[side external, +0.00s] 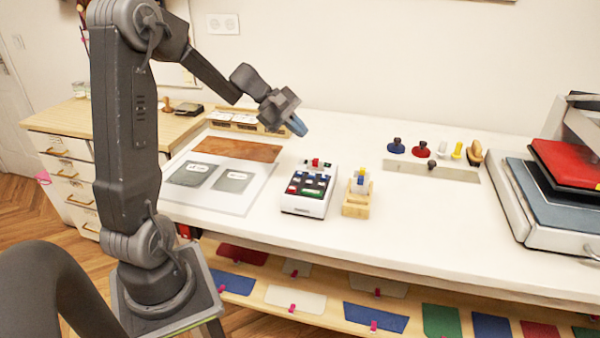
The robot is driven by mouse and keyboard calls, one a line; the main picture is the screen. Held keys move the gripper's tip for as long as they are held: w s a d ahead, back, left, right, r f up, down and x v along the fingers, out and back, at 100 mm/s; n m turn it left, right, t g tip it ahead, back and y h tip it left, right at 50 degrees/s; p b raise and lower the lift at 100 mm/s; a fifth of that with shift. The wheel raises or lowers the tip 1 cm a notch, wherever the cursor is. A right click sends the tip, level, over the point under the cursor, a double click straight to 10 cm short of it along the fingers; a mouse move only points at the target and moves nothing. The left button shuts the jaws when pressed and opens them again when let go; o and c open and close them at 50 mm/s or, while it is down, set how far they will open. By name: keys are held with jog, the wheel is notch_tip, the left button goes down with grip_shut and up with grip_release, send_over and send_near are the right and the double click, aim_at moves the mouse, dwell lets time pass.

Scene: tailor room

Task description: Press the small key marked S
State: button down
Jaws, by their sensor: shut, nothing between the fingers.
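A small white key box (309,191) with a dark panel of several coloured keys stands on the white table, left of the table's middle. The keys are red, blue, green and dark. Their markings are too small to read, so I cannot tell which key is marked S. My gripper (297,126) is above and behind the box, slightly to its left in the picture. It is shut and empty, with its bluish fingertips angled down to the right. It is well clear of the box and touches nothing.
A wooden holder (357,204) with coloured pieces stands just right of the box. Left lie a brown sheet (237,149) and a pale mat (215,203) with grey patches. A heat press (560,190) fills the far right.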

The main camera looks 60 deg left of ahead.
aim_at(299, 173)
jog(key=shift+f, duration=0.1)
jog(key=shift+d+f, duration=0.1)
jog(key=shift+f, duration=4.2)
jog(key=shift+f, duration=0.15)
jog(key=shift+f, duration=0.25)
jog(key=shift+f, duration=0.45)
jog(key=shift+r, duration=0.85)
jog(key=shift+r, duration=2.55)
